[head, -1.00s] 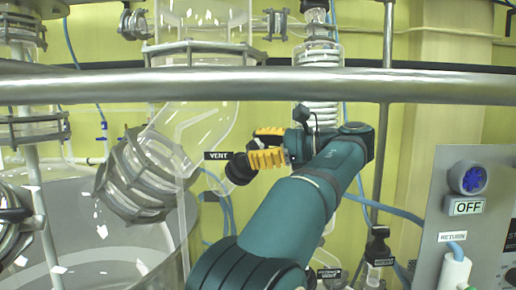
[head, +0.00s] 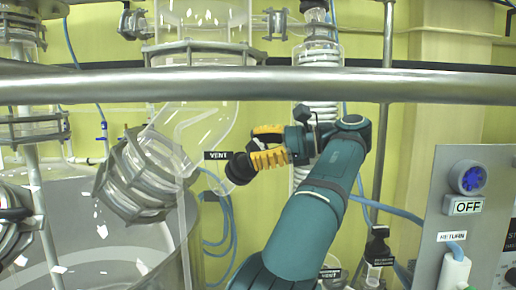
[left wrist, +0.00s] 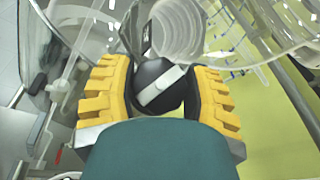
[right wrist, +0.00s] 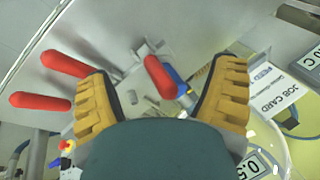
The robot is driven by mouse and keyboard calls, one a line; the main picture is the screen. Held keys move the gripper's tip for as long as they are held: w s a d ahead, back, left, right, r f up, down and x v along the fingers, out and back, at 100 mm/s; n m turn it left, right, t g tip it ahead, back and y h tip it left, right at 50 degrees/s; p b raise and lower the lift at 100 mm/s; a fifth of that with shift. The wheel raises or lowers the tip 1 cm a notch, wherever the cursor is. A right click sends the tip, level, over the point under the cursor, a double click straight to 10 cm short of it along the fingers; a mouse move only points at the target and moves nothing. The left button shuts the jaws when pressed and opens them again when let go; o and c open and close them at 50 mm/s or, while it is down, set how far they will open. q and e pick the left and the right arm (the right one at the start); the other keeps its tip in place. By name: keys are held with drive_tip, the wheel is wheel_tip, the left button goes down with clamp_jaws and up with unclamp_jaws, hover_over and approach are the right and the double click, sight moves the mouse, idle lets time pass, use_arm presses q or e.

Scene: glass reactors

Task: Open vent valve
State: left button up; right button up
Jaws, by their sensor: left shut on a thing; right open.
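The vent valve's black knob (head: 240,168) sits beside the glass pipe, next to a black VENT label (head: 218,155). My left gripper (head: 262,155) reaches it from the right with its yellow fingers. In the left wrist view the round black knob (left wrist: 158,88), with a pale stripe across its face, lies between the two yellow fingers of my left gripper (left wrist: 157,92). The gripper is shut on the knob. My right gripper (right wrist: 162,95) shows only in its own wrist view, open, with nothing held between its fingers.
A steel rail (head: 250,85) crosses in front above the left gripper. A glass vessel with a metal clamp (head: 140,180) stands left of the knob. A control panel (head: 475,225) is at right. Red handles (right wrist: 160,77) and a job card (right wrist: 268,92) are near my right gripper.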

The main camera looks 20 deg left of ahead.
use_arm(q)
drive_tip(key=o, duration=1.2)
drive_tip(key=shift+m+t, duration=0.4)
drive_tip(key=shift+m, duration=0.2)
